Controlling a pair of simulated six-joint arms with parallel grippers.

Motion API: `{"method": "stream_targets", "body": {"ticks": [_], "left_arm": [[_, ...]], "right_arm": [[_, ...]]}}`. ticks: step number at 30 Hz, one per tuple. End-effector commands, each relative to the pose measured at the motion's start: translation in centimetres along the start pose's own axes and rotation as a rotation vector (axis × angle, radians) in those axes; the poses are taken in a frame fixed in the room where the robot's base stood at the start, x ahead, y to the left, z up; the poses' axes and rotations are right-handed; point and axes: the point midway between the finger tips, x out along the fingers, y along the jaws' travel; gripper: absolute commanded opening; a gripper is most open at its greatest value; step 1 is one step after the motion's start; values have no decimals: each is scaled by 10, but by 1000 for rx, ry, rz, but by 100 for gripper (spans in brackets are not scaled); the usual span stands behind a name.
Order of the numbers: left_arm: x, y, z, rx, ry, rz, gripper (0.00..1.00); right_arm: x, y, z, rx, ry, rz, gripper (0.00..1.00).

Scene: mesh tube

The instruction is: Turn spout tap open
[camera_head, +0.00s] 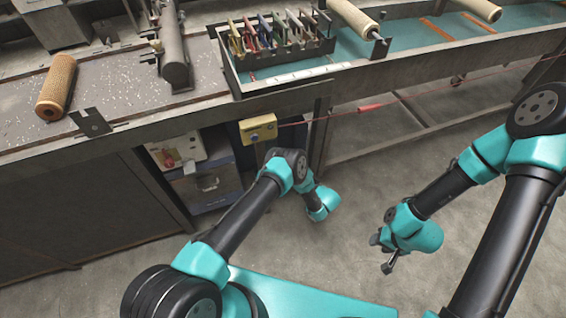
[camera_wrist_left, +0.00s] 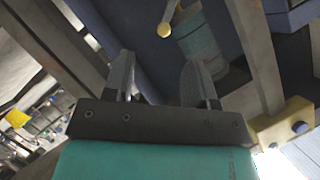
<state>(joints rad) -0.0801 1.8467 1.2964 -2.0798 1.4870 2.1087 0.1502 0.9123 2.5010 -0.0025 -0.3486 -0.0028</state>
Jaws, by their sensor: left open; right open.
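In the left wrist view, a pale rod with a round yellow end (camera_wrist_left: 165,29) hangs in front of a dark blue surface, above and beyond my left gripper (camera_wrist_left: 157,68). I cannot tell whether it is part of the spout tap; no tap is clearly recognisable. My left gripper is open and nothing shows between its fingers. In the head view the left arm's teal wrist is low in front of the bench, and its fingers are hidden. My right gripper (camera_head: 380,252) is open and empty above the floor, well away from the bench.
A yellow box (camera_head: 258,128) is on the bench front, and it also shows in the left wrist view (camera_wrist_left: 283,124). A tan mesh tube (camera_head: 57,86) lies on the bench top. A rack (camera_head: 275,45) holds several coloured tools. A red cable crosses at right. The floor is clear.

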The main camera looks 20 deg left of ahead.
Motion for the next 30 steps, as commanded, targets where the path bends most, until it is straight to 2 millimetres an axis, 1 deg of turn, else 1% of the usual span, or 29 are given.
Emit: {"method": "stream_targets", "body": {"ticks": [1, 4, 13, 17, 20, 23, 30], "left_arm": [[-3, -3, -8, -9, 40, -18, 52], [-6, -6, -17, -19, 86, -38, 52], [-6, -7, -18, -20, 91, -41, 52], [-3, -7, -18, -20, 89, -41, 52], [4, -7, -18, -21, 88, -42, 52], [16, -8, -19, -21, 87, -42, 52], [55, -10, -22, -22, 87, -43, 52]], "right_arm": [[0, 0, 0, 0, 0, 0, 43], [0, 0, 0, 0, 0, 0, 43], [0, 0, 0, 0, 0, 0, 43], [0, 0, 0, 0, 0, 0, 43], [0, 0, 0, 0, 0, 0, 43], [0, 0, 0, 0, 0, 0, 43], [0, 0, 0, 0, 0, 0, 43]]}}
